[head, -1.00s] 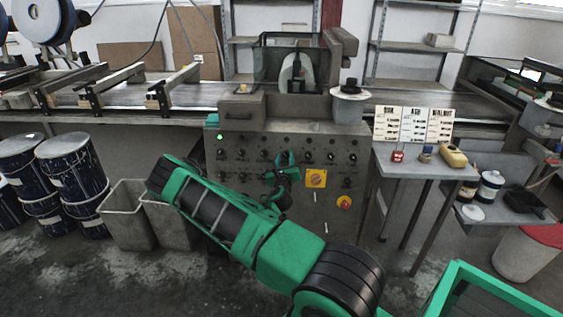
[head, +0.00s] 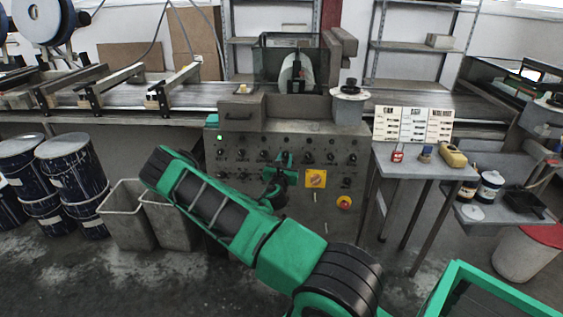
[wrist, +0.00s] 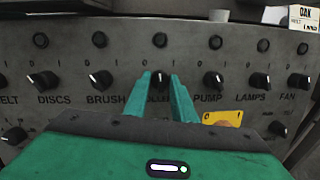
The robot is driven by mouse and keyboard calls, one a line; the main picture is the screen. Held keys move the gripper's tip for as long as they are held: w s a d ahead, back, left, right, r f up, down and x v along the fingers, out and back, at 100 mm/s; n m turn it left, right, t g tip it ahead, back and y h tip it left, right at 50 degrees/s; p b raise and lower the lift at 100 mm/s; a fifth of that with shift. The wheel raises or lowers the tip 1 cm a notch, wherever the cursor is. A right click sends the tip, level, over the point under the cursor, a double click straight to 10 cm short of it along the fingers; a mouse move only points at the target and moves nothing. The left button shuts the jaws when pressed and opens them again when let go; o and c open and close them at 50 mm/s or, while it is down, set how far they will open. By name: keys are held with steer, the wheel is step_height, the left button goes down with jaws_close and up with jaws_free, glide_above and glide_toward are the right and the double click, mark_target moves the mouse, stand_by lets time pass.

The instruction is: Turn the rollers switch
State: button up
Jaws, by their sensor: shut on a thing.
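The control panel (head: 225,180) is a grey cabinet front with rows of black knobs. In the wrist view, my gripper (wrist: 160,84) has its two green fingers on either side of the rollers switch (wrist: 160,68), a black knob with a pale pointer mark. The fingers are shut on this knob. Its label below is mostly hidden by the fingers, with only a few letters showing. In the head view, my gripper (head: 285,160) is at the panel's upper knob row, and it hides the knob there.
Neighbouring knobs are close by: brush (wrist: 101,80) on the left and pump (wrist: 213,81) on the right. A yellow plate (head: 316,179) and a red emergency button (head: 344,202) are lower on the panel. A side table (head: 420,168) stands to the right.

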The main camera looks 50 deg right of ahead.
steer(key=m, duration=0.2)
steer(key=m+g, duration=0.1)
steer(key=m, duration=0.2)
steer(key=shift+w+a+m, duration=0.1)
steer(key=shift+w+m, duration=0.1)
steer(key=shift+m, duration=1.2)
steer(key=shift+f, duration=0.1)
steer(key=o, duration=1.1)
steer(key=shift+c, duration=0.2)
steer(key=shift+s+g, duration=0.1)
steer(key=shift+g, duration=0.3)
steer(key=v, duration=1)
steer(key=shift+s+a, duration=0.2)
steer(key=shift+a, duration=0.1)
